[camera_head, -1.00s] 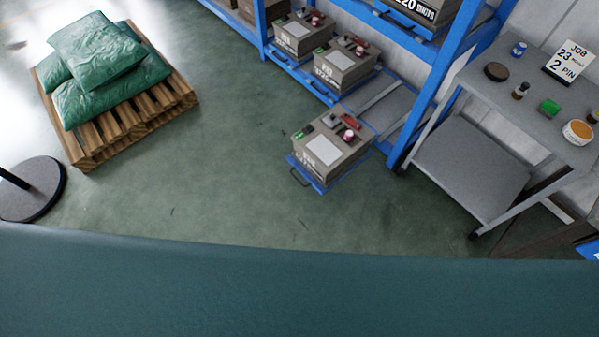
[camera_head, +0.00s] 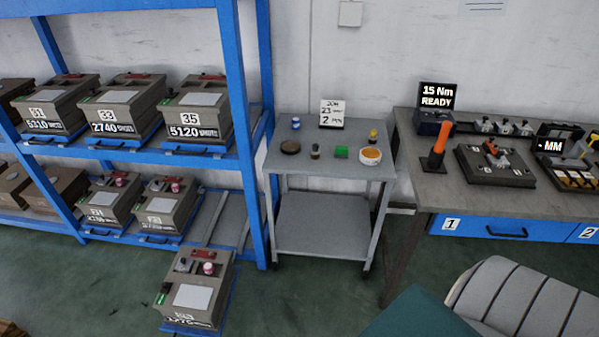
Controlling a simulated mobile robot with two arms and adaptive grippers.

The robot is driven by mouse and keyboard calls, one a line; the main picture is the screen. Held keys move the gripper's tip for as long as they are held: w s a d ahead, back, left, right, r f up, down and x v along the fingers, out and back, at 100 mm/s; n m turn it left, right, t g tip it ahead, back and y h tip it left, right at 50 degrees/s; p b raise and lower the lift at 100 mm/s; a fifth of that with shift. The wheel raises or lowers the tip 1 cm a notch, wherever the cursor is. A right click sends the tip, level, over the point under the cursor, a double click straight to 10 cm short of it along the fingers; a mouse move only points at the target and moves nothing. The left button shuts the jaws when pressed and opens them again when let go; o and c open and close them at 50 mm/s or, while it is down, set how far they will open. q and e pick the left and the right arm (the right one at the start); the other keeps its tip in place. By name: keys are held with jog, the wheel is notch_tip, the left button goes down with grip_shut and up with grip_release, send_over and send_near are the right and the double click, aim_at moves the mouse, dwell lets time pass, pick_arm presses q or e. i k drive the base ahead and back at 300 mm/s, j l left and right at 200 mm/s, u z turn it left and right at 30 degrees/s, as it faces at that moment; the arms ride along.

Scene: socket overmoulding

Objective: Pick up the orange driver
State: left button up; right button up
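The orange driver (camera_head: 441,139) stands upright in a dark holder at the left end of the workbench (camera_head: 437,196). Its orange handle points up and leans slightly. A black display (camera_head: 438,95) reading "15 Nm READY" stands just behind it. Neither of my grippers shows in the head view.
A small grey cart (camera_head: 326,170) with small jars and a job card (camera_head: 332,113) stands left of the bench. A blue rack (camera_head: 238,80) holds several mould boxes. Green floor (camera_head: 310,305) is open before the cart.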

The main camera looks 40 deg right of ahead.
aim_at(440, 145)
jog(key=z, duration=2.15)
jog(key=i+l+u, duration=0.2)
jog(key=i+l, duration=0.25)
jog(key=i+j, duration=0.05)
jog(key=i, duration=0.05)
